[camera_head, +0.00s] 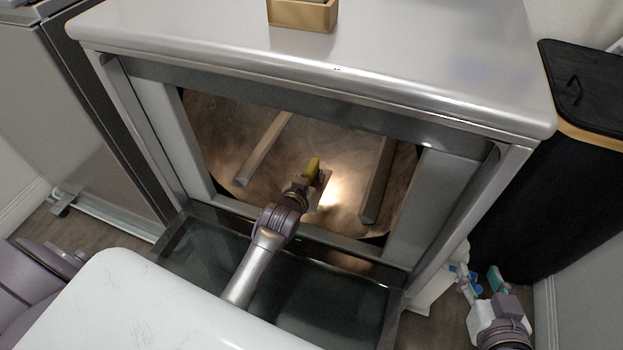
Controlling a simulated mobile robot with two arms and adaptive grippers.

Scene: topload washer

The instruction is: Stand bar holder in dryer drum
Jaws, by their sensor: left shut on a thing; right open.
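The dryer drum (345,140) is open toward me, brown metal with two long ribs and a bright light patch. My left arm reaches over the lowered door into the drum opening. My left gripper (312,180) is shut on a small yellow thing (313,166), probably the bar holder. It is largely hidden by the gripper, so I cannot tell its full shape, its tilt or whether it touches the drum. My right gripper (480,281) is open and empty, low outside the dryer at the lower right, with teal and blue fingertips.
The dark glass door (335,305) is folded down in front of the opening. A gold-rimmed box (302,15) stands on the dryer top (420,60). A black hamper (535,190) stands at right. Another grey appliance (60,110) is at left. The drum beside the ribs looks empty.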

